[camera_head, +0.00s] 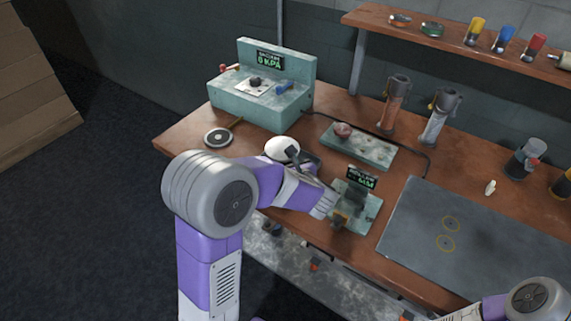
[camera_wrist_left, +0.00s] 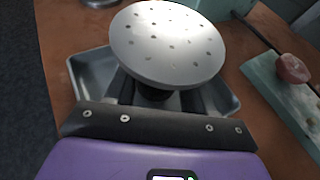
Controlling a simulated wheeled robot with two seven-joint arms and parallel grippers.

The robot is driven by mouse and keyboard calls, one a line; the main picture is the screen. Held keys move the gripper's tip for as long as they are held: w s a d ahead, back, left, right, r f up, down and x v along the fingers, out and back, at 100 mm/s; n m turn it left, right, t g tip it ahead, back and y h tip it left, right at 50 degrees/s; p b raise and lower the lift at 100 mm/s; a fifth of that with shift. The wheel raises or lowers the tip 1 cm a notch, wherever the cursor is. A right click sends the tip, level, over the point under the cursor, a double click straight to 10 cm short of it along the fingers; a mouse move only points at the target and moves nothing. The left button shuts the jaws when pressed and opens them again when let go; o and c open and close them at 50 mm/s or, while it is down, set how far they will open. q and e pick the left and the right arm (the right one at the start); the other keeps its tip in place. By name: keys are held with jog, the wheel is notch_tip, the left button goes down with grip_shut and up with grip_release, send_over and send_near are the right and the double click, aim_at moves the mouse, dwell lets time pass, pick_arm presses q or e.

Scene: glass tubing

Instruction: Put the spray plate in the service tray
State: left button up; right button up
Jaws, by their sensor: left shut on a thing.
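The spray plate is a round, pale metal disc with small holes (camera_wrist_left: 167,45). In the head view it shows as a whitish disc (camera_head: 281,149) near the left part of the bench. My left gripper (camera_wrist_left: 157,97) is shut on the part beneath the disc. The disc hides most of the grip. In the head view the left gripper (camera_head: 292,156) is partly hidden by its own wrist. The service tray, a shallow grey tray (camera_wrist_left: 88,72), lies below and behind the plate, which covers its middle. Its dark edge shows beside the disc in the head view (camera_head: 312,162). The plate appears above the tray; contact cannot be told.
A teal gauge box (camera_head: 262,105) stands at the back left. A teal block with a reddish knob (camera_head: 370,151) is right of the tray. A smaller teal stand with a display (camera_head: 368,204) is nearer the front. A dark mat (camera_head: 480,240) covers the bench's right part.

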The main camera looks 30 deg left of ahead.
pick_arm(q)
jog(key=shift+f, duration=0.15)
jog(key=o, duration=1.3)
jog(key=shift+c, duration=0.2)
jog(key=p+v, duration=0.2)
jog(key=v, duration=1)
